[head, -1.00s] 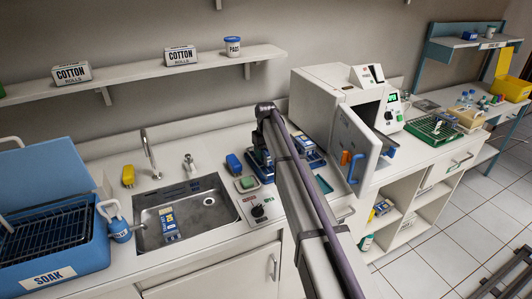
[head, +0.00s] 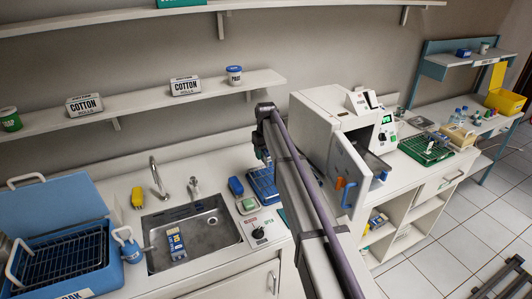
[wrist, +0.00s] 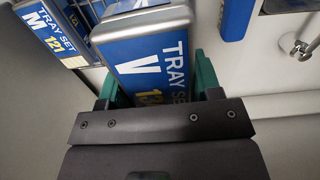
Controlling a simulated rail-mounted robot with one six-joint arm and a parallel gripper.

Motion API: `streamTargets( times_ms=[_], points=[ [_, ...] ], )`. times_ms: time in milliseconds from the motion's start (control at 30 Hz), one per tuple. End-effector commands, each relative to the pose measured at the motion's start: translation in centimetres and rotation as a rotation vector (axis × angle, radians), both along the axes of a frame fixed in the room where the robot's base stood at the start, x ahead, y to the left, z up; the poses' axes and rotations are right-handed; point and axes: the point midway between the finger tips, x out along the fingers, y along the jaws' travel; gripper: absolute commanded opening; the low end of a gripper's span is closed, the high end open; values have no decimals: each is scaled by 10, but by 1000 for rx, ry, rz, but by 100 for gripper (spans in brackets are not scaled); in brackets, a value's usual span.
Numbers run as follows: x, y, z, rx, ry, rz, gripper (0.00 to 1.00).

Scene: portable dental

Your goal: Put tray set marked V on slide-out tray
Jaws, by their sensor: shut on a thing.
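The tray set marked V (wrist: 150,66) is a blue-fronted cassette with white lettering and a pale metal rim. In the wrist view it sits between the green fingertips of my gripper (wrist: 157,84), which is shut on it. A tray set marked M (wrist: 52,30) is close by on the left. In the head view my gripper (head: 263,150) is over the back of the counter, between the sink and the steriliser, partly hidden by my arm. A blue tray set (head: 262,186) shows on the counter below it. A grey slide-out tray (head: 376,166) shows in part behind the open steriliser door.
The steriliser (head: 318,125) stands right of my arm, its door (head: 347,172) swung out toward the front. The sink (head: 215,233) holds another tray set (head: 175,243). A blue soak tub (head: 103,268) is at far left. A shelf (head: 205,95) runs above the counter.

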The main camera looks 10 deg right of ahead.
Motion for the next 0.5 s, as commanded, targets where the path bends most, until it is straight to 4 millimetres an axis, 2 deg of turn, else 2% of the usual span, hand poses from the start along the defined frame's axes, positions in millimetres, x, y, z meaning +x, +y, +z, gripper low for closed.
streamTargets(
  times_ms=[33,500],
  points=[
    [0,0,21,0,0,0,27],
    [0,0,107,0,0,0,27]
  ],
)
